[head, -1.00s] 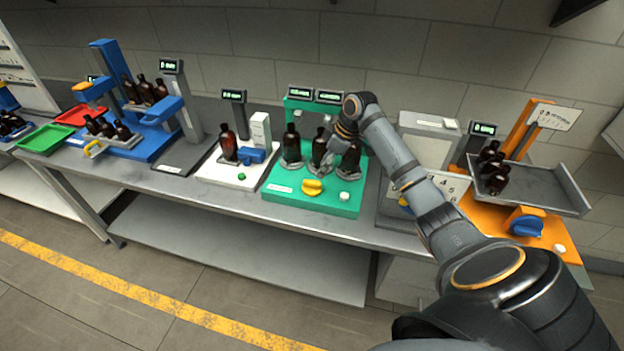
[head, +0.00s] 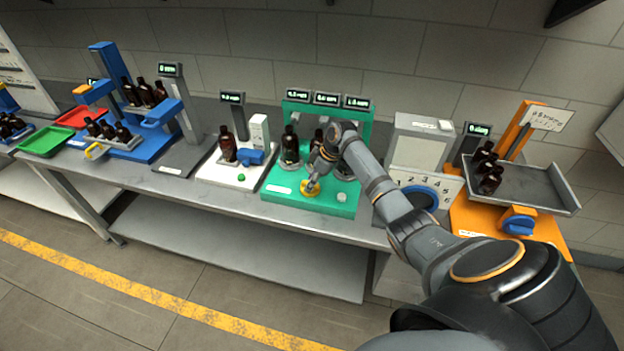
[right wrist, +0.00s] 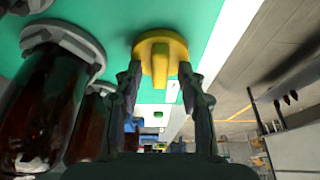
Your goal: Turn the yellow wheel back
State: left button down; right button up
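The yellow wheel (head: 309,190) is on the front of the green station (head: 278,184), partly covered by my right gripper (head: 314,180). In the right wrist view the wheel (right wrist: 160,50) is a round disc with a raised bar across it. The fingers of my right gripper (right wrist: 160,78) are apart, one on each side of the bar, with gaps visible between bar and fingers. I cannot tell whether the fingertips touch the disc. My left gripper is not in view.
Amber bottles (head: 290,145) stand on grey round holders behind the wheel; one bottle (right wrist: 45,110) is close beside the gripper. A white knob (head: 341,197) is right of the wheel. A white board with a blue clamp (head: 250,157) is to the left.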

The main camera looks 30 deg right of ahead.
grip_shut()
dwell(0.3)
